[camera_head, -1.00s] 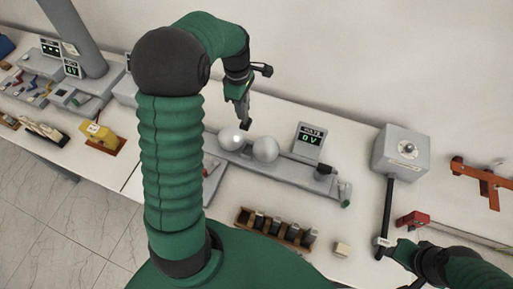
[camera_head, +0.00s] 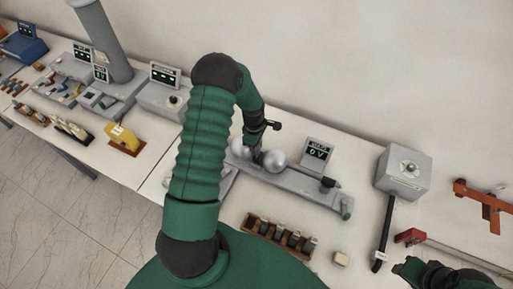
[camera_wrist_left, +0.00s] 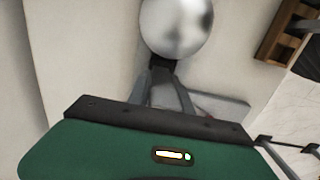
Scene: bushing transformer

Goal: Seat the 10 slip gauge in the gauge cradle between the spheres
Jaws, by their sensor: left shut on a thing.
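Two pale metal spheres, a left one (camera_head: 239,149) and a right one (camera_head: 274,160), sit on a grey bench fixture (camera_head: 300,184). My left gripper (camera_head: 256,157) is down at the gap between them, pointing downward. In the left wrist view its fingers (camera_wrist_left: 165,88) are shut on a small dark block, the slip gauge (camera_wrist_left: 160,68), close under a sphere (camera_wrist_left: 177,27). Its marking cannot be read. The gauge cradle is hidden behind my gripper and the spheres, so contact cannot be judged. My right gripper (camera_head: 405,266) is at the lower right, its jaws unclear.
A meter reading 0 V (camera_head: 317,151) stands behind. A grey box (camera_head: 403,170) with a dark rod is at right.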

